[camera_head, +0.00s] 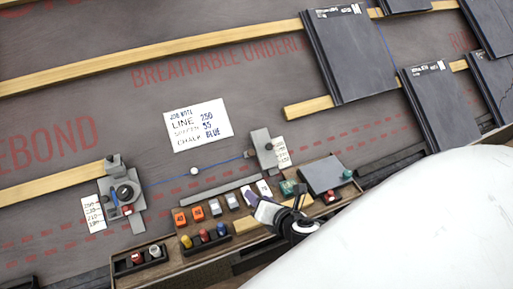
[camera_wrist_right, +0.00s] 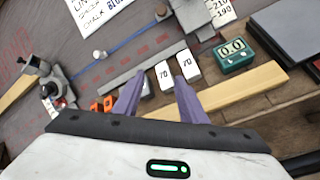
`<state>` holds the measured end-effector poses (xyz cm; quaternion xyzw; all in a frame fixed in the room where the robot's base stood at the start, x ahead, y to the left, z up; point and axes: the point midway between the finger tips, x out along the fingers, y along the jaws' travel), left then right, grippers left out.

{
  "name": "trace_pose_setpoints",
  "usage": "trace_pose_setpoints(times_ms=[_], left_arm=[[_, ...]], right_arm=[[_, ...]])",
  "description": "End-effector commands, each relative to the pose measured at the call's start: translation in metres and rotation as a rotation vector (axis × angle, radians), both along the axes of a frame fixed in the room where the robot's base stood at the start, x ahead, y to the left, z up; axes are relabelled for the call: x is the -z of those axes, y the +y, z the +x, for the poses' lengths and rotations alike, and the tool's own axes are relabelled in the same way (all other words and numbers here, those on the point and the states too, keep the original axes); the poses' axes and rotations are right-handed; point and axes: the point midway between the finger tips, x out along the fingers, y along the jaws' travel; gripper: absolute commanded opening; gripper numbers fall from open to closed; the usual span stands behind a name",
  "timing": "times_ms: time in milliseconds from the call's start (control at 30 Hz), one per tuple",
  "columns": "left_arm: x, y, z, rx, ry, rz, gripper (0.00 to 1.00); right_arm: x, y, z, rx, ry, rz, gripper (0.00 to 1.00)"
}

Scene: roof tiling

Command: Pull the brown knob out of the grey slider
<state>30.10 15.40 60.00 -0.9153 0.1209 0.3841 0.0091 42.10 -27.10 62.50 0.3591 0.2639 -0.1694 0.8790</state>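A grey slider (camera_head: 263,149) stands at the right end of the blue line in the head view, beside a small number card. A small knob shows on it, but its brown colour is not clear. Part of this slider (camera_wrist_right: 197,17) shows at the top of the right wrist view, cut off by the frame edge. A second grey fixture (camera_head: 122,193) with a dark round knob is at the left end of the line. My right gripper (camera_wrist_right: 158,82) is open and empty, its purple fingers apart above the tool tray, short of the slider. My left gripper is out of view.
The wooden tray (camera_head: 178,266) holds orange and grey blocks, coloured chalk bottles and a green counter (camera_wrist_right: 235,56). A note card (camera_head: 198,125) lies on the underlay. Dark tiles (camera_head: 350,55) are at the upper right.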

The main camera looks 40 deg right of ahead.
Motion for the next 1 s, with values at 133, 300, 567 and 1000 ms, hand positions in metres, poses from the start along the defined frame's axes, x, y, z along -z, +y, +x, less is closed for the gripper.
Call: trace_pose_setpoints(times_ms=[133,300,567,1000], left_arm=[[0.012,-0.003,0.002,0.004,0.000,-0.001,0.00],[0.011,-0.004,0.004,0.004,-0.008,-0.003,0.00],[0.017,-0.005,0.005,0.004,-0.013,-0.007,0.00],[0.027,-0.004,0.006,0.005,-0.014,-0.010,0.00]], right_arm=[[-0.020,-0.042,0.033,-0.189,-0.075,-0.460,0.38],[-0.035,-0.058,0.049,-0.258,-0.102,-0.667,0.38],[-0.019,-0.067,0.085,-0.258,-0.102,-0.676,0.38],[0.002,-0.078,0.136,-0.261,-0.100,-0.670,0.38]])
